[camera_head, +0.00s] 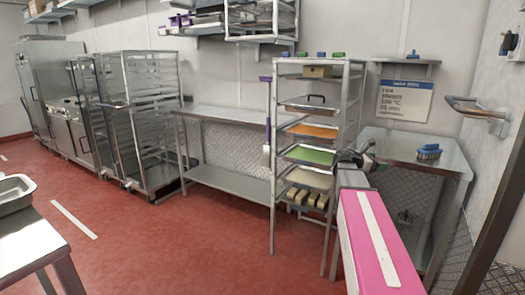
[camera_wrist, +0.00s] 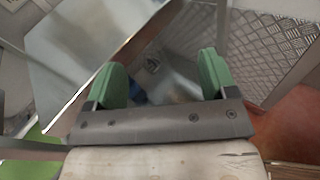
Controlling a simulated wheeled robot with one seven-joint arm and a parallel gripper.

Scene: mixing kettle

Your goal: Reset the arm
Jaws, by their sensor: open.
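My gripper (camera_wrist: 161,86) shows in the wrist view with its two green fingers spread apart and nothing between them. In the head view my gripper (camera_head: 362,158) is small and dark, at the end of my pink arm, in front of the right-hand steel table (camera_head: 415,160). Behind the fingers in the wrist view is a shiny steel surface with blurred reflections. I cannot tell from the head view whether the fingers touch anything.
A rack (camera_head: 274,180) with coloured trays stands just left of my gripper. A blue brush (camera_head: 428,151) lies on the right-hand table. A long steel table (camera_head: 225,122) stands left of the rack. The red floor (camera_head: 150,235) is open at centre left. A door handle (camera_head: 478,108) juts out at right.

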